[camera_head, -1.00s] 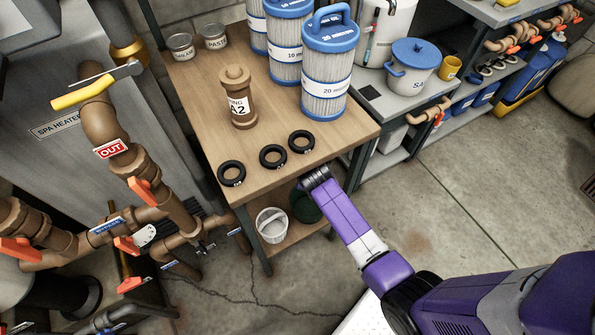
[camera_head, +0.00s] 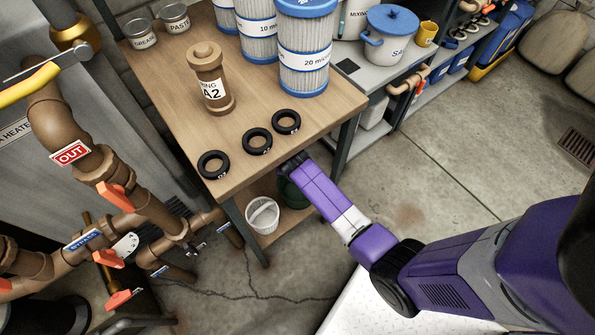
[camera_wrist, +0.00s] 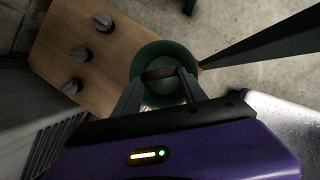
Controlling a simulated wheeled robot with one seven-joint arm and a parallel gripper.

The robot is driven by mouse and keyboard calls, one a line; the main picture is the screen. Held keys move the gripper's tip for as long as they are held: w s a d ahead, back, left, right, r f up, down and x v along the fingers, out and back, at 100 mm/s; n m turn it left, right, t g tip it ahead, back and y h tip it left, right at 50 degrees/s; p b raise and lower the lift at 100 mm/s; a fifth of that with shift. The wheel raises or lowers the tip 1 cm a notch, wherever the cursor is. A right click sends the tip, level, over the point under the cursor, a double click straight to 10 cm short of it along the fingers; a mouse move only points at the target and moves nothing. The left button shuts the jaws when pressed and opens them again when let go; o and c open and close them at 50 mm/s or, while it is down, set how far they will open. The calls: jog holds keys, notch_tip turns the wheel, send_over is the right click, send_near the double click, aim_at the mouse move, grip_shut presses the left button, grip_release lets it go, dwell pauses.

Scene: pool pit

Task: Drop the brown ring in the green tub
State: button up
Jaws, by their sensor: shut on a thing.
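In the head view the green tub (camera_head: 292,192) stands on the lower wooden shelf, partly hidden by my arm and the tabletop. There my gripper (camera_head: 292,163) is by the table's front edge, its fingertips dark and unclear.
Three black rings (camera_head: 257,142) lie on the wooden tabletop (camera_head: 180,85) near its front edge. A brown A2 housing (camera_head: 212,78) and filter cartridges (camera_head: 303,50) stand behind. A white bucket (camera_head: 262,216) is left of the tub. Three grey knobs (camera_wrist: 80,53) show on wood in the wrist view.

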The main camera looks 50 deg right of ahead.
notch_tip(320, 180, down, 7)
jog(key=b, duration=0.7)
jog(key=shift+f, duration=0.2)
jog(key=o, duration=1.4)
jog(key=shift+r, duration=0.1)
notch_tip(320, 180, up, 7)
jog(key=p, duration=0.8)
